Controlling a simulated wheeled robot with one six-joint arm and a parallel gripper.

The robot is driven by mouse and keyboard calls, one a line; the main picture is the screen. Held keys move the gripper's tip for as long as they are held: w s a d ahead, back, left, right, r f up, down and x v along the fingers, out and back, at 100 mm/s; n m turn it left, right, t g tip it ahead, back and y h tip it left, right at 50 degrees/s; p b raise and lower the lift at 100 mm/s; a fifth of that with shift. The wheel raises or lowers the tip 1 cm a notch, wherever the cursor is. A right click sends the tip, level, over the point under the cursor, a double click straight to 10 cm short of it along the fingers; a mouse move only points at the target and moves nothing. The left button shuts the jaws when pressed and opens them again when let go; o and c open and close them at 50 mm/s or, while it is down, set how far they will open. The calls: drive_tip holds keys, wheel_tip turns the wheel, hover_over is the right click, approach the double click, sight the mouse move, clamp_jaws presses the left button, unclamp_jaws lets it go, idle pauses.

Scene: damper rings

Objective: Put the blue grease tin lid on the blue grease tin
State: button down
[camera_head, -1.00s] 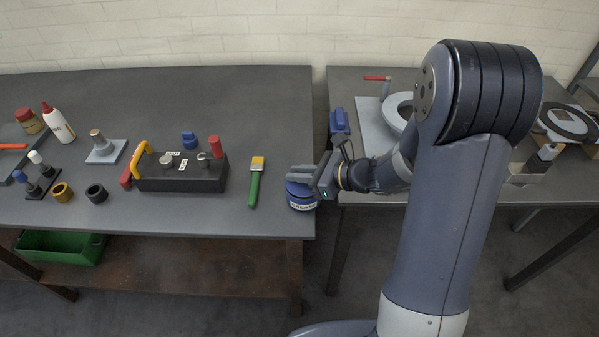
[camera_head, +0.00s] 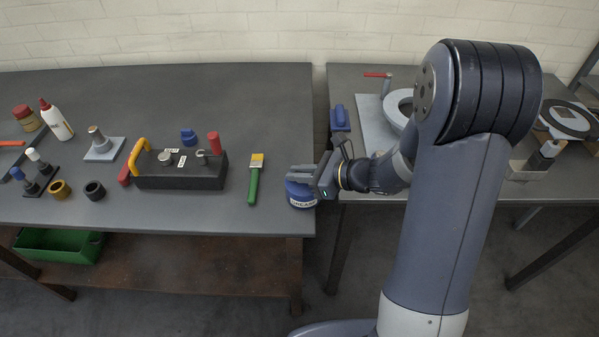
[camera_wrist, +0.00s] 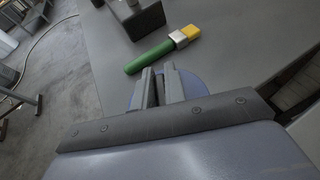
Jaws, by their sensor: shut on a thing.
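The blue grease tin (camera_head: 302,203), with a white label, stands at the right front edge of the left table. My gripper (camera_head: 300,176) is right above it, shut on the blue grease tin lid (camera_head: 293,187). The lid is partly hidden by the fingers. It lies over the top of the tin, but I cannot tell whether it is fully seated. In the wrist view the fingers (camera_wrist: 160,82) are close together, with a blue round edge (camera_wrist: 192,86) showing behind them.
A green-handled brush (camera_head: 255,182) lies just left of the tin. A black block with a yellow handle (camera_head: 180,178) stands further left. A gap separates this table from the right table (camera_head: 355,90), which holds a blue object (camera_head: 340,119).

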drive_tip(key=shift+f, duration=0.1)
drive_tip(key=c, duration=1.4)
unclamp_jaws()
drive_tip(key=shift+d, duration=0.1)
drive_tip(key=v, duration=1)
drive_tip(key=shift+s+d, duration=0.15)
drive_tip(key=shift+d, duration=0.05)
drive_tip(key=x, duration=1)
drive_tip(key=shift+a, duration=0.3)
drive_tip(key=shift+r, duration=0.3)
